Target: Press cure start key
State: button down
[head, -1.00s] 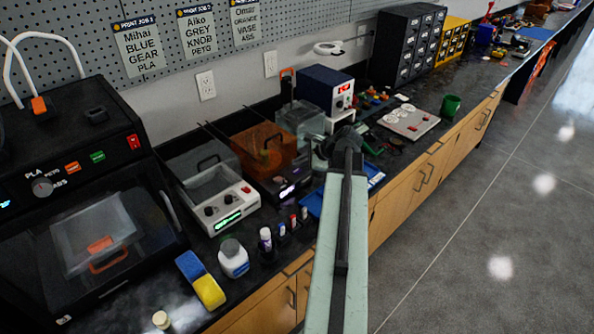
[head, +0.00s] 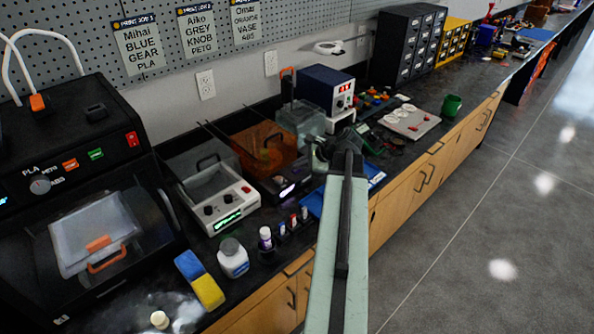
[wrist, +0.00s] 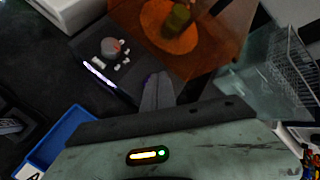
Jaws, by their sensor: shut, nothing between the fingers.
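The curing unit has an orange see-through hood (head: 268,148) over a black base (head: 280,186) with a lit strip. The wrist view shows the orange hood (wrist: 196,50), with a round turntable and an olive-green piece seen through it. The base front (wrist: 130,75) carries a grey knob with a red mark (wrist: 111,47), several small pale keys (wrist: 124,63) and a violet-white display (wrist: 98,76). I cannot tell which key is cure start. My gripper (wrist: 157,80) is shut and empty, its tips over or near the base front, right of the keys. Contact is not clear.
A white wash unit (head: 225,207) stands left of the curing unit and a clear tank (head: 299,118) right of it. Small bottles (head: 265,238) stand in front. A black printer (head: 85,200) fills the left.

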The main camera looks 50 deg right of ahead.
aim_at(299, 171)
jog(key=shift+r+p, duration=0.55)
jog(key=shift+p, duration=0.05)
notch_tip(299, 171, up, 6)
jog(key=p, duration=0.6)
dwell(0.7)
